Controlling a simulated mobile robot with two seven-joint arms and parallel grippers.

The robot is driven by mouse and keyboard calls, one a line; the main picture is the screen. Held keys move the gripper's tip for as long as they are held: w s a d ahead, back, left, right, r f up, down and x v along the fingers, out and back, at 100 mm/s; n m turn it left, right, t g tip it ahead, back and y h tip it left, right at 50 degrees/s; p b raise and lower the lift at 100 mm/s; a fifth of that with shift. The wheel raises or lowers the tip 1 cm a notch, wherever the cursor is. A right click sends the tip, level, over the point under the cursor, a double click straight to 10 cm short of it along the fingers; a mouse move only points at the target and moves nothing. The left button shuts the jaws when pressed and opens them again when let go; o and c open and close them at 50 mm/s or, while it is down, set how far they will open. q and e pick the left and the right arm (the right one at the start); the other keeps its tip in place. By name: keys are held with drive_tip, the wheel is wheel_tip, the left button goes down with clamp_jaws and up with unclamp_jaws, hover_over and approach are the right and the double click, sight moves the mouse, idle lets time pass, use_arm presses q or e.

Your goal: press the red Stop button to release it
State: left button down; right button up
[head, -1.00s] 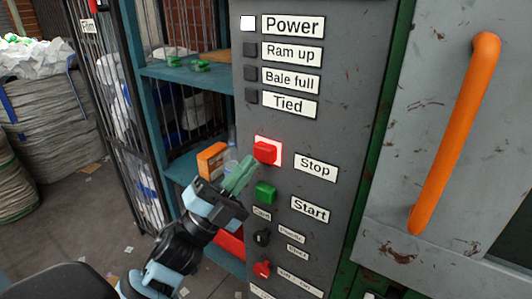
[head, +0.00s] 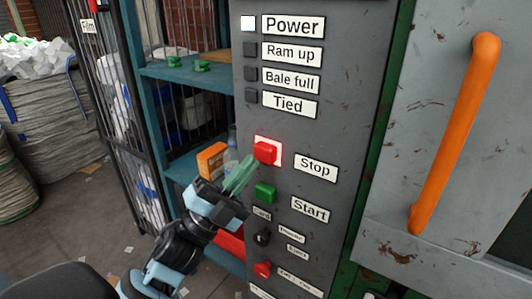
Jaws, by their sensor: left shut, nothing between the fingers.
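The red Stop button (head: 265,152) sits on the grey control panel (head: 345,100), with a bright red lit surround and a "Stop" label (head: 316,167) to its right. My left gripper (head: 250,162) is shut and empty. Its green fingers point up and right, with the tips just left of and slightly below the Stop button in the picture. I cannot tell whether the tips touch the button or the panel. The green Start button (head: 265,192) is directly below the Stop button. My right gripper is not in view.
The white Power lamp (head: 248,23) is lit; the three lamps below it are dark. Small knobs (head: 262,238) are lower on the panel. An orange handle (head: 455,130) stands out from the grey door at right. Teal shelves (head: 190,72) hold an orange box (head: 212,158).

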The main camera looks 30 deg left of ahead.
use_arm(q)
drive_tip(key=shift+w+h, duration=0.15)
drive_tip(key=shift+h, duration=0.15)
drive_tip(key=shift+w, duration=0.25)
drive_tip(key=shift+w+d, duration=0.1)
drive_tip(key=shift+w, duration=0.5)
idle(0.8)
drive_tip(key=shift+s, duration=1.1)
drive_tip(key=s, duration=0.6)
drive_tip(key=shift+a+p, duration=0.3)
drive_tip(key=shift+p, duration=0.05)
